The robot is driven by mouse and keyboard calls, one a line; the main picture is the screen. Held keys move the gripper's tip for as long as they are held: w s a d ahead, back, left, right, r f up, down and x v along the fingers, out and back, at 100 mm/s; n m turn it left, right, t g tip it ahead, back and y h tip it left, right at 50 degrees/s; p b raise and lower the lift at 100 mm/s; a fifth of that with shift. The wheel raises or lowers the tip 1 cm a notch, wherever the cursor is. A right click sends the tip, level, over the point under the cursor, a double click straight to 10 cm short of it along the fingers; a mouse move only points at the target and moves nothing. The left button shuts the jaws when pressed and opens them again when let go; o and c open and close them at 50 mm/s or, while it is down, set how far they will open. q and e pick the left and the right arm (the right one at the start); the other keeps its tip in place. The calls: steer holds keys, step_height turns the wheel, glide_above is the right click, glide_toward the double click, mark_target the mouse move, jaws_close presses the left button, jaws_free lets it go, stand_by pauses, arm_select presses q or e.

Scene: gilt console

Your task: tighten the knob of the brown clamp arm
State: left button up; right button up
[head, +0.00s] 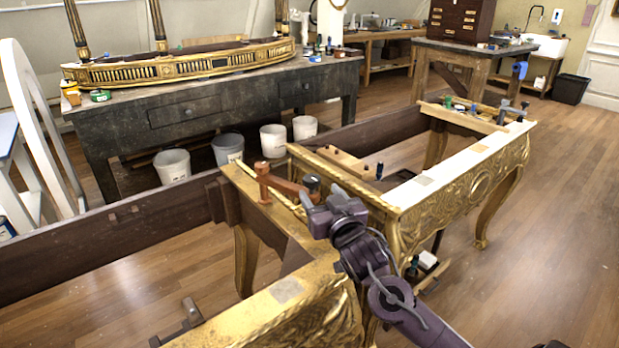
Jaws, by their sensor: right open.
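The brown clamp arm (284,186) lies across the inner corner of the gilt console (285,292), at the middle of the head view. A dark round knob (312,183) shows at its right end. My right gripper (322,196) comes in from the lower right and is open. Its fingers point up and left, close to the knob. I cannot tell whether they touch it. The gripper hides the near side of the knob. My left gripper is not in view.
A second gilt section (474,174) with clamps stands to the right. A dark metal item (188,315) sits at lower left. The wooden floor (550,230) is open at right.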

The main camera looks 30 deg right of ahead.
mark_target(314, 186)
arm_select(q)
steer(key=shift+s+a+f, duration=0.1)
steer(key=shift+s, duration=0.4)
arm_select(e)
steer(key=x, duration=0.6)
steer(key=shift+w, duration=0.3)
steer(key=shift+c, duration=0.5)
steer(key=c, duration=0.9)
steer(key=shift+m+h, duration=0.3)
steer(key=shift+h, duration=0.1)
